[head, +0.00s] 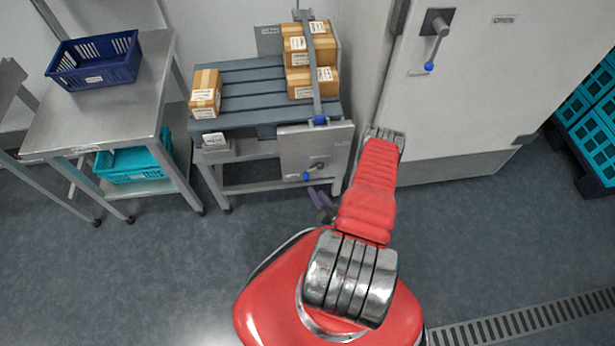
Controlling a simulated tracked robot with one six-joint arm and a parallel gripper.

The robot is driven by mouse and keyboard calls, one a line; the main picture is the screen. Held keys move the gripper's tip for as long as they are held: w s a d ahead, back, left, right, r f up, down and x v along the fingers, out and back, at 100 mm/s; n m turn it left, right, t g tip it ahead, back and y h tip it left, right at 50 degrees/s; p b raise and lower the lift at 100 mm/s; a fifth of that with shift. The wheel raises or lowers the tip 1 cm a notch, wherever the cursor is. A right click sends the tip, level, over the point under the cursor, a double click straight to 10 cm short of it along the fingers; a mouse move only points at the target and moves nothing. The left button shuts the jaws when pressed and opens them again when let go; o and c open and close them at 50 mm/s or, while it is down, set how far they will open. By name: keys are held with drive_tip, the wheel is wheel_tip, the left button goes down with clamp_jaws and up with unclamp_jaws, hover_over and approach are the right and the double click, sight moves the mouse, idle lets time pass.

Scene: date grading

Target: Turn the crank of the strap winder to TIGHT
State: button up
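The strap winder is a grey metal plate (293,140) on the front right of a steel stand. Its crank (318,165) sits low on the plate and ends in a blue knob (307,176) at lower left. A grey strap (314,75) runs down over the stacked cartons to a blue piece (320,120) at the plate's top. Any TIGHT marking is too small to read. My gripper (322,201) shows as two dark purplish fingers below the plate and left of my red arm. They look slightly apart, with nothing between them, and clear of the crank in the picture.
A blue-grey pallet (245,88) on the stand holds a single carton (205,93) at left and stacked cartons (300,84) at right. A steel table (100,112) with a blue crate (95,62) stands left. A white door (480,85) is at right. Floor is clear around me.

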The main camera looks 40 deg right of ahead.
sight(307, 177)
drive_tip(key=x, duration=1.1)
drive_tip(key=shift+w, duration=0.35)
drive_tip(key=shift+d, duration=0.1)
drive_tip(key=shift+c, duration=0.3)
clamp_jaws()
drive_tip(key=shift+s, duration=0.1)
drive_tip(key=shift+d, duration=0.35)
drive_tip(key=shift+a, duration=0.2)
